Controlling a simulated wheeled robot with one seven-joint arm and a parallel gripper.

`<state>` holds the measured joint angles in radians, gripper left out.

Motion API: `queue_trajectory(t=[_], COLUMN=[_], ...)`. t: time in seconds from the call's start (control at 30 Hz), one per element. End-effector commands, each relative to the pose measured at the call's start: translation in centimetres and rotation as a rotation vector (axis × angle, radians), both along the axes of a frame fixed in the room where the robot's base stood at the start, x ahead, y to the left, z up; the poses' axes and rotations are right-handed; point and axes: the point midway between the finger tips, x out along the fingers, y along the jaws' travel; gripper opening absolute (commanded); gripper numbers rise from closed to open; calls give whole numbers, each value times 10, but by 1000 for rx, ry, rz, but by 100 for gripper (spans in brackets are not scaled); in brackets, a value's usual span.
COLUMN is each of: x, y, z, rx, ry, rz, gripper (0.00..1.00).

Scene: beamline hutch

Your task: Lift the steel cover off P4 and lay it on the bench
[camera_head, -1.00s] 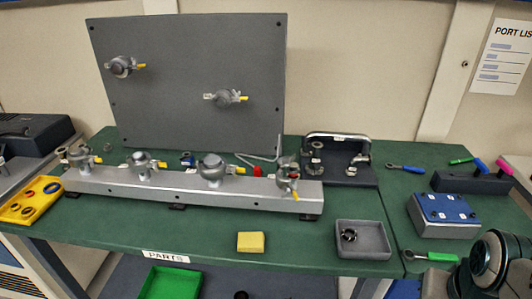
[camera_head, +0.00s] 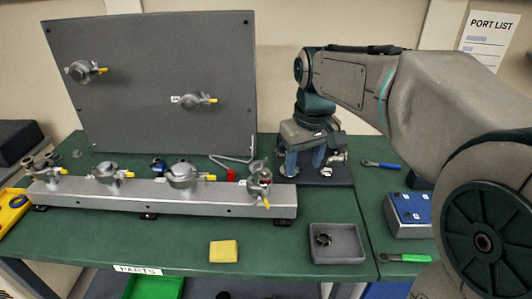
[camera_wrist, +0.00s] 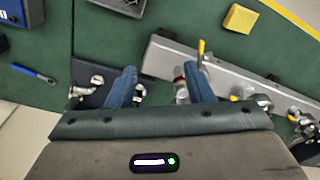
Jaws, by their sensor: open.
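A silver rail (camera_head: 160,196) on the green bench (camera_head: 190,240) carries several clamped ports with yellow levers. I cannot read their labels, so I cannot tell which is P4 or pick out its steel cover. The rightmost port (camera_head: 259,178) shows a tall clamp and a red part; in the wrist view it is partly hidden by my right finger. My gripper (camera_head: 305,160) is open and empty, pointing down over the black stand right of the rail.
A grey panel (camera_head: 150,120) with two more ports stands behind the rail. The black stand (camera_head: 341,180) holds small fittings. A grey tray (camera_head: 345,252) with a dark ring, a yellow block (camera_head: 223,251) and a blue-topped box (camera_head: 411,208) lie on the bench. Bench front has clear room.

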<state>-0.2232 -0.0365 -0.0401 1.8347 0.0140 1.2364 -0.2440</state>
Motion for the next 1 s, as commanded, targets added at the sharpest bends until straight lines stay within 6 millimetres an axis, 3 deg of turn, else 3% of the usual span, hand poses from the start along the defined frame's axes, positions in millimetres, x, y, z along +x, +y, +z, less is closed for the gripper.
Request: queue_trajectory(t=[0.03, 0.2, 0.47, 0.57, 0.8, 1.0], x=[20, 64, 91, 93, 93, 93], y=[15, 54, 86, 88, 87, 87], z=[12, 33, 41, 34, -12, -39], rx=[-8, -30, -50, -52, -51, -50], ry=[18, 61, 95, 100, 101, 99], rz=[54, 205, 319, 330, 329, 327], gripper=[47, 47, 47, 47, 47, 47])
